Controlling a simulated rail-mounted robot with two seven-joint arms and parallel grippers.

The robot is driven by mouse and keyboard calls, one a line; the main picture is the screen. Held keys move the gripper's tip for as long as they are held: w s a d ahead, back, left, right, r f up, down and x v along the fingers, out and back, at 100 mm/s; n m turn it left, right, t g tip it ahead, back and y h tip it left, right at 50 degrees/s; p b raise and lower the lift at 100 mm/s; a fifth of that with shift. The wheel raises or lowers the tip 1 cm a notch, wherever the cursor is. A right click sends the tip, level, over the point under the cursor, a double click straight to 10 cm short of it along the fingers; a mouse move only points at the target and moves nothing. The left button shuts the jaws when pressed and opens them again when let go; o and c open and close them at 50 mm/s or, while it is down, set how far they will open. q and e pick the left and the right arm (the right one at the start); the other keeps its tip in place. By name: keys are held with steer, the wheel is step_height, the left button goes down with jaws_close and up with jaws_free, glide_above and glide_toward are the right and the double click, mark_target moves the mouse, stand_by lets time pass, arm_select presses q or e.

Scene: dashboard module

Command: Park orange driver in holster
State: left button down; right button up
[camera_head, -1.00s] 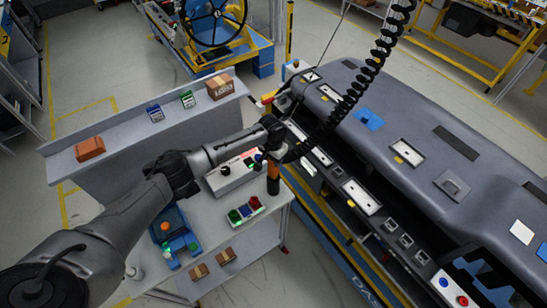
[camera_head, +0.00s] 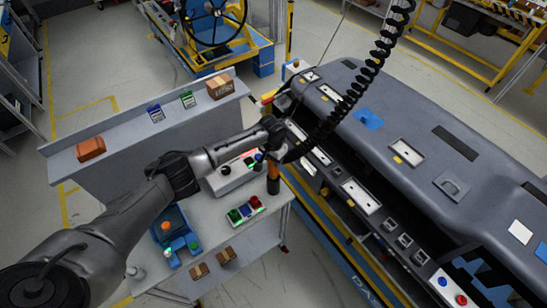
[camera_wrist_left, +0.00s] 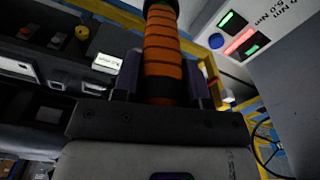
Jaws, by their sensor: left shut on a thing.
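The orange driver (camera_head: 273,180) hangs upright under the black coiled cable, above the right part of the grey bench. My left gripper (camera_head: 276,157) is shut on it. In the wrist view the ribbed orange grip (camera_wrist_left: 165,62) stands between the two fingers of my left gripper (camera_wrist_left: 162,85). The driver's lower tip is hard to make out. I cannot clearly identify the holster; a blue fixture (camera_head: 185,249) with orange and green parts sits on the bench, left of the driver. My right gripper is not in view.
A white controller box (camera_head: 224,179) with lit readouts stands behind the driver; its readouts show in the wrist view (camera_wrist_left: 240,40). The dark dashboard (camera_head: 425,125) is close on the right.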

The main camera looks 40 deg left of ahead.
arm_select(q)
steer(key=shift+f, duration=0.15)
stand_by(0.8)
steer(key=c, duration=0.6)
jaws_free()
steer(key=shift+o, duration=0.2)
steer(key=r, duration=0.4)
steer(key=r+b, duration=0.1)
steer(key=r, duration=0.9)
steer(key=shift+s+b, duration=0.3)
